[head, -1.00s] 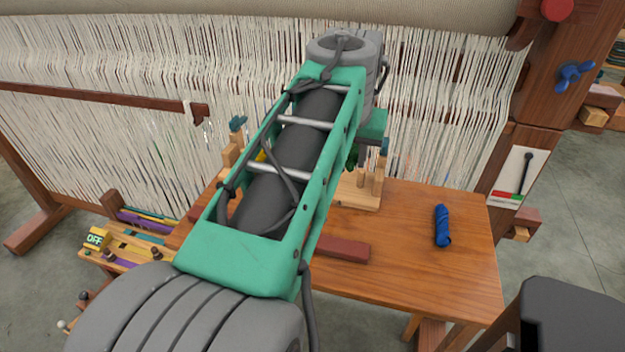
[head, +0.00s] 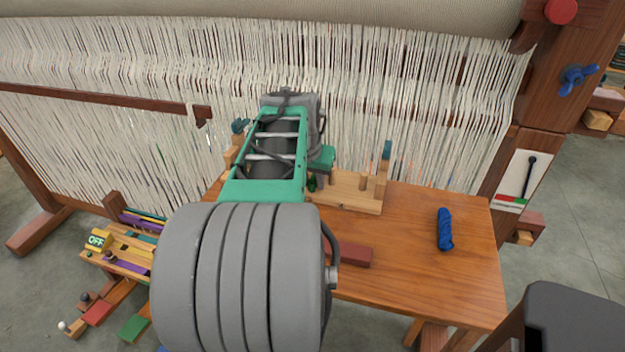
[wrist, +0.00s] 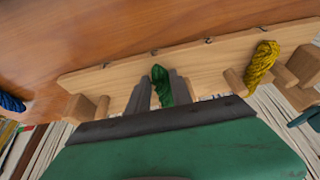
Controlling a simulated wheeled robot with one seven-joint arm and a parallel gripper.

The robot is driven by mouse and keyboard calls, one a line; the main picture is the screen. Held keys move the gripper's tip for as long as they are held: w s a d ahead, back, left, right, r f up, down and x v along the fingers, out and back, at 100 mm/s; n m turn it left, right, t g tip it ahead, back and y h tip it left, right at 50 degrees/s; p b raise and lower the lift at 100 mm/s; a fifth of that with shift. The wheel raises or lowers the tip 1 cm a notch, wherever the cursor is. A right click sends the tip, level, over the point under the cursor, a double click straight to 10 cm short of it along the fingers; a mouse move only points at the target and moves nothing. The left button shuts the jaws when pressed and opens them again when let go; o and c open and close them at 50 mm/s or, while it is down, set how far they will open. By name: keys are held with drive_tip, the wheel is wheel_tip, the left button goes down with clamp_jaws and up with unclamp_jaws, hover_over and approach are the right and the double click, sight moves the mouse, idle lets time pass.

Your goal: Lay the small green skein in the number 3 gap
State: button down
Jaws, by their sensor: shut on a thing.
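My gripper (wrist: 160,92) is shut on the small green skein (wrist: 160,84), which stands out between the two grey fingers. In the head view the green skein (head: 312,184) shows only as a small patch beneath my arm. The wooden rack (wrist: 120,78) lies under the gripper in the wrist view, and its right part (head: 340,192) shows in the head view. The skein is over the rack's middle, between two dowels; I cannot tell whether it touches the board. Small dark marks along the rack's edge are unreadable. A yellow skein (wrist: 262,62) lies by a dowel at the rack's right.
A blue skein (head: 445,229) lies on the table (head: 415,260), right of the rack. A dark red bar (head: 350,254) lies in front of the rack. Upright end blocks (head: 382,172) and loom threads (head: 430,110) stand close behind. The table's right side has free room.

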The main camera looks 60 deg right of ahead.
drive_tip(key=shift+f, duration=0.15)
drive_tip(key=c, duration=1.1)
unclamp_jaws()
drive_tip(key=shift+c, duration=0.2)
